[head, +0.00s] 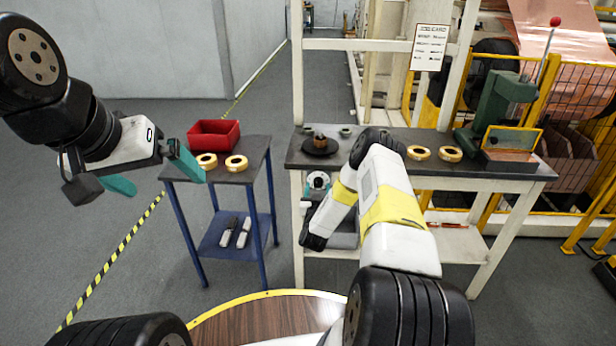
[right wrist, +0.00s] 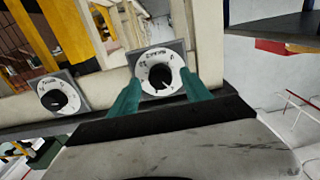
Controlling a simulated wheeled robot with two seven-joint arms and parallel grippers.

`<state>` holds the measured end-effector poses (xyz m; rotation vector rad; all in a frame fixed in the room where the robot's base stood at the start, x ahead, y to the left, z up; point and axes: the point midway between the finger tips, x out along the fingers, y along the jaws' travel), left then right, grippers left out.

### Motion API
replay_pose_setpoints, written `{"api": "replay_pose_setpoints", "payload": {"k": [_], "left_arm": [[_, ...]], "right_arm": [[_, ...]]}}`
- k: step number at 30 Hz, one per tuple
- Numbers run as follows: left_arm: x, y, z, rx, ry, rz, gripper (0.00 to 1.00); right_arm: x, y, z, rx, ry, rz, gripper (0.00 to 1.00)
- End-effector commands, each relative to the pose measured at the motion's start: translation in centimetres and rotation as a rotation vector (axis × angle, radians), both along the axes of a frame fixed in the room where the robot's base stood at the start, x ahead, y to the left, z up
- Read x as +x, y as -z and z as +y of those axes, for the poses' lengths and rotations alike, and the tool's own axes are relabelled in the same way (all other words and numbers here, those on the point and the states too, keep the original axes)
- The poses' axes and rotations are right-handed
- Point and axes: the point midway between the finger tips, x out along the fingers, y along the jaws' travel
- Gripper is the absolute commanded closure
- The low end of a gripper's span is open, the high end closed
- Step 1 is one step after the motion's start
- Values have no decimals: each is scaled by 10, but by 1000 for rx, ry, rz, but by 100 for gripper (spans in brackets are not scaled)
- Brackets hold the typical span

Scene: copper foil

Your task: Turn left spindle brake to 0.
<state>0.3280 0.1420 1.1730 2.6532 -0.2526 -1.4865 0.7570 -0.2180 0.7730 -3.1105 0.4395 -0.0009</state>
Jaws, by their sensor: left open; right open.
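A round white dial with a black knob (right wrist: 162,74) is on a square grey plate in the right wrist view. It also shows below the workbench's top in the head view (head: 319,181). My right gripper (right wrist: 160,92) is open, its teal fingers on either side of this dial. I cannot tell if they touch the knob. A second similar dial (right wrist: 58,97) is further left in the right wrist view; my arm hides it in the head view. The dial markings are too small to read surely. My left gripper (head: 150,173) is open and empty in the air at the left.
The workbench (head: 377,147) carries gold rings (head: 418,153), a dark round plate (head: 320,147) and a green stand (head: 488,112). A blue-legged cart (head: 252,157) holds a red bin (head: 214,134) and more rings. A yellow fence (head: 575,85) is at the right. The floor at left is clear.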

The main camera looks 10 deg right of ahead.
Motion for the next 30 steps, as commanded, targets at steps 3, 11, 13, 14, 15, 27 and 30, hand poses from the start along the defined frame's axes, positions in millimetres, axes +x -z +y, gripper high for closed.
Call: {"api": "replay_pose_setpoints", "payload": {"k": [3, 11, 13, 14, 15, 27, 30], "left_arm": [[0, 0, 0, 0, 0, 0, 0], [0, 0, 0, 0, 0, 0, 0], [0, 0, 0, 0, 0, 0, 0], [0, 0, 0, 0, 0, 0, 0], [0, 0, 0, 0, 0, 0, 0], [0, 0, 0, 0, 0, 0, 0], [0, 0, 0, 0, 0, 0, 0]], "right_arm": [[9, 0, -3, 0, 1, 0, 44], [11, 0, -3, 0, -1, 1, 44], [11, 0, -3, 0, -1, 1, 49], [11, 0, -3, 0, -1, 1, 55], [11, 0, -3, 0, -1, 1, 63], [11, 0, -3, -10, -2, 3, 100], [12, -1, -2, -33, -3, 8, 100]]}}
